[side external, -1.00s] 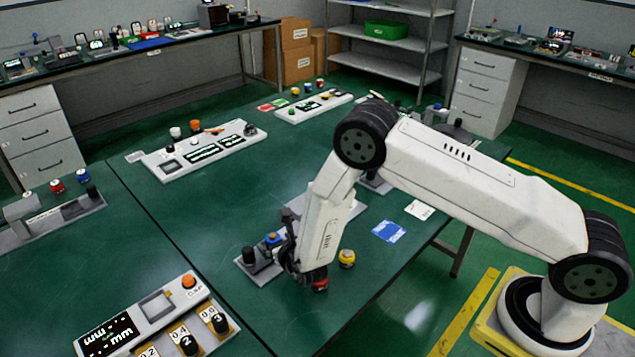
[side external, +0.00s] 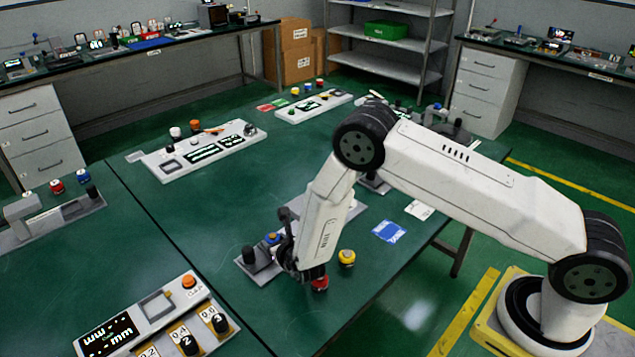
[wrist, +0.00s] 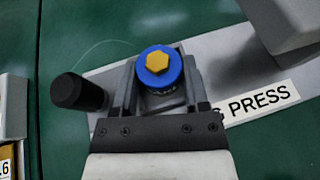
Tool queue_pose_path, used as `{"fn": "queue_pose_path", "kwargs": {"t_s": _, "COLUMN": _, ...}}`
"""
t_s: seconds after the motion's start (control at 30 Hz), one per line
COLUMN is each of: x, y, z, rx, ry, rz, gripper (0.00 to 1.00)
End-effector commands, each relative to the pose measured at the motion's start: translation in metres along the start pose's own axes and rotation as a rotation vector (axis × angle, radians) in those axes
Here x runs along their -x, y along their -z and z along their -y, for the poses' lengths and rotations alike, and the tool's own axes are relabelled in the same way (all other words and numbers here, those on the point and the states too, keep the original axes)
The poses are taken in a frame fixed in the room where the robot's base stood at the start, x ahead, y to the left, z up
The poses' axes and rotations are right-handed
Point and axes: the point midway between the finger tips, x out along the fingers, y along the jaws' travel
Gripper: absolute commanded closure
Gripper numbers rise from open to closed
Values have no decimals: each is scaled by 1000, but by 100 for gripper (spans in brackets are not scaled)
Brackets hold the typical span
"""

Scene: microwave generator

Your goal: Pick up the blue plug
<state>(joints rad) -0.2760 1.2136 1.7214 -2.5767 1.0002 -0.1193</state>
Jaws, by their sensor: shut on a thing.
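The blue plug (wrist: 150,76) is a round blue piece with a yellow hexagonal top. In the wrist view it sits between the two dark fingers of my gripper (wrist: 160,86), which is shut on it. In the side view the blue plug (side external: 271,239) shows just left of my gripper (side external: 279,246), at the grey press base. The fingers and wrist partly hide it there. I cannot tell whether its lower end is clear of the base.
The grey press base (wrist: 225,75) carries a "PRESS" label and a black knob (wrist: 78,92). A red plug (side external: 320,284) and a yellow plug (side external: 347,258) stand close by on the green table. A measuring panel (side external: 145,312) lies at front left.

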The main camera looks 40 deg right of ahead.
Motion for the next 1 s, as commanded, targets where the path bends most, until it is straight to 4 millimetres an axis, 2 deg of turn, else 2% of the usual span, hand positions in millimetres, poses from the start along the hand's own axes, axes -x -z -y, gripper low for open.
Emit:
{"fn": "queue_pose_path", "kwargs": {"t_s": 0.37, "x": 0, "y": -2, "z": 0, "rx": -1, "ry": 0, "rz": 2, "gripper": 100}}
{"fn": "queue_pose_path", "kwargs": {"t_s": 0.67, "x": 5, "y": -15, "z": 0, "rx": -1, "ry": 0, "rz": 3, "gripper": 100}}
{"fn": "queue_pose_path", "kwargs": {"t_s": 0.83, "x": 12, "y": -32, "z": 0, "rx": -1, "ry": 0, "rz": 3, "gripper": 100}}
{"fn": "queue_pose_path", "kwargs": {"t_s": 1.0, "x": 34, "y": -42, "z": 5, "rx": -1, "ry": -1, "rz": 2, "gripper": 100}}
